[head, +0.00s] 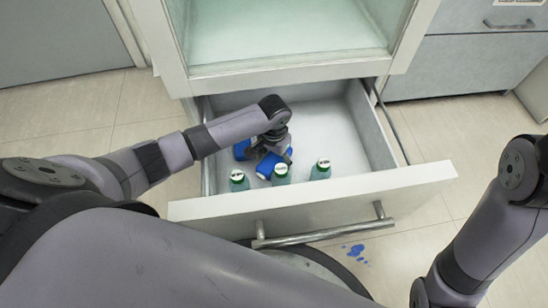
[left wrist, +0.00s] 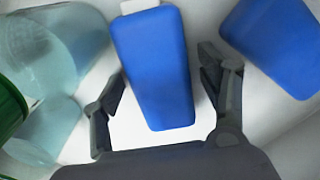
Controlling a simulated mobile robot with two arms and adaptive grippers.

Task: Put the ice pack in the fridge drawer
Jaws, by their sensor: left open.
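The fridge drawer (head: 420,183) is pulled open. Inside it, one blue ice pack (head: 266,167) lies under my left gripper (head: 273,150), and another blue pack (head: 241,150) lies just to its left. In the left wrist view, a blue pack with a white cap (left wrist: 155,70) lies between the open, spread fingers of the left gripper (left wrist: 160,95), with gaps on both sides. The second blue pack (left wrist: 278,45) is beyond the right finger. My right gripper is outside the picture; only the right arm shows.
Several green-capped bottles, such as this one (head: 320,169), stand along the drawer's front wall, close to my left gripper. The drawer's right half is clear. The drawer handle (head: 320,235) faces me. Blue spots (head: 355,252) mark the floor. A grey cabinet (head: 480,65) stands at the right.

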